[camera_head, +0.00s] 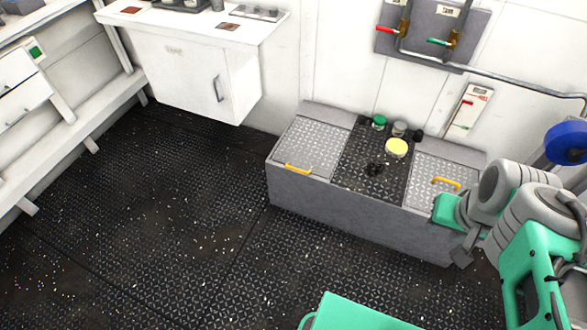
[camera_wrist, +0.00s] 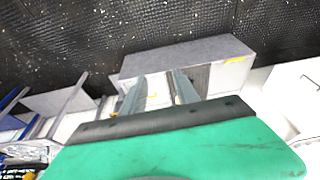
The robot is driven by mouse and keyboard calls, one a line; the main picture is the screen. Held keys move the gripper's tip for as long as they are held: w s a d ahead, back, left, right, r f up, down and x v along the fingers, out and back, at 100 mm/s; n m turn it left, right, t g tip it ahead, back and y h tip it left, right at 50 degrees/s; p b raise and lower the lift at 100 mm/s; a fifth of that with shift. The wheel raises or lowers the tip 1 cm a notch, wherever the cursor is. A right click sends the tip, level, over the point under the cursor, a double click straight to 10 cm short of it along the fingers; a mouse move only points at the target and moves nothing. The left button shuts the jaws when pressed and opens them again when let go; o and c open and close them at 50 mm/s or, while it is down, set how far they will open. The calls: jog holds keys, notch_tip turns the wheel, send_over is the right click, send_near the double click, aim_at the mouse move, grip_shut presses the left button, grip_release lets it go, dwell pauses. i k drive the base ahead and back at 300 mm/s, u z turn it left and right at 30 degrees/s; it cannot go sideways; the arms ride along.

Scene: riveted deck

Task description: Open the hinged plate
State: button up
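A grey bench-like box (camera_head: 360,213) stands against the wall in the head view. Two light tread plates lie flat on its top: a left plate (camera_head: 312,148) with a yellow handle (camera_head: 298,169) at its front edge, and a right plate (camera_head: 428,172) with a yellow handle (camera_head: 446,183). My arm partly covers the right plate. In the wrist view the grey box (camera_wrist: 185,55) lies beyond my gripper (camera_wrist: 158,76), whose two fingers stand apart with nothing visibly held. A yellow handle also shows there (camera_wrist: 235,60), to the right of the fingers and apart from them.
Pipes with red and green valve handles (camera_head: 438,42) are on the wall. A white cabinet (camera_head: 205,75) stands left. The dark floor (camera_head: 170,210) before the box is mostly clear.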

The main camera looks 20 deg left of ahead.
aim_at(309, 146)
jog(key=u, duration=0.45)
jog(key=k, duration=0.55)
jog(key=u, duration=0.1)
jog(key=i, duration=1.1)
jog(key=u, duration=0.65)
